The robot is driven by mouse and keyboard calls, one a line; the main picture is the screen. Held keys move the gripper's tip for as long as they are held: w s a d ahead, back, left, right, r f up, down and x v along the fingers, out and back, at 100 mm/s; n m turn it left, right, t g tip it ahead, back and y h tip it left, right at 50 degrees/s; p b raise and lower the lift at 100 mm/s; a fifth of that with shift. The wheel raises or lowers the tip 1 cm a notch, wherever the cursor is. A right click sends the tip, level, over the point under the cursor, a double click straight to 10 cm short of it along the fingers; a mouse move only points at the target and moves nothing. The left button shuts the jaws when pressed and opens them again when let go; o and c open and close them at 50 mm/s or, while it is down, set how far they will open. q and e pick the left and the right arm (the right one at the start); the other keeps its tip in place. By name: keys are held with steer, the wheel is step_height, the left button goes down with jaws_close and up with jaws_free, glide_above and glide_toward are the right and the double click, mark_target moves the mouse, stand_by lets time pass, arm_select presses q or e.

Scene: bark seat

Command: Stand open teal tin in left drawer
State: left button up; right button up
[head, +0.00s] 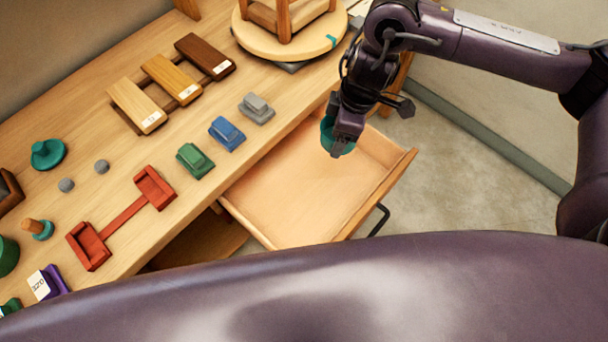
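The teal tin (328,136) is at my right gripper (343,135), whose dark fingers close on its rim and hide much of it. I cannot clearly see its opening or whether it is tilted. The gripper and tin are over the far part of a pulled-out wooden drawer (290,190). I cannot tell whether the tin touches the drawer floor. The drawer floor looks bare otherwise, and a dark handle (379,220) is on its front. My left gripper is not in view.
Green (195,160), blue (227,133) and grey (257,108) blocks stand along the bench edge beside the drawer. A red two-ended tray (122,218) and a teal knobbed piece (48,154) are to the left. A round turntable (256,37) bears a wooden stool behind.

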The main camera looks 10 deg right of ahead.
steer(key=f+n, duration=0.1)
steer(key=n, duration=0.1)
steer(key=s+a+f+n, duration=0.1)
steer(key=f+n, duration=0.1)
steer(key=s+a+f+n, duration=0.1)
steer(key=shift+s+f+n+g, duration=0.25)
steer(key=shift+f+n+g, duration=0.1)
steer(key=shift+n+g, duration=0.05)
steer(key=f+n, duration=0.1)
steer(key=b, duration=0.7)
glide_above(322, 200)
steer(key=shift+n, duration=0.4)
steer(key=f, duration=1.5)
steer(key=shift+d+f, duration=0.1)
steer(key=shift+d, duration=0.2)
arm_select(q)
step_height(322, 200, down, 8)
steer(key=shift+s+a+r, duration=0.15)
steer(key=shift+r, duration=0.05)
arm_select(e)
steer(key=shift+w+f, duration=0.1)
steer(key=shift+f, duration=2.35)
steer(key=shift+f+b, duration=0.15)
steer(key=shift+b, duration=0.2)
steer(key=o, duration=1)
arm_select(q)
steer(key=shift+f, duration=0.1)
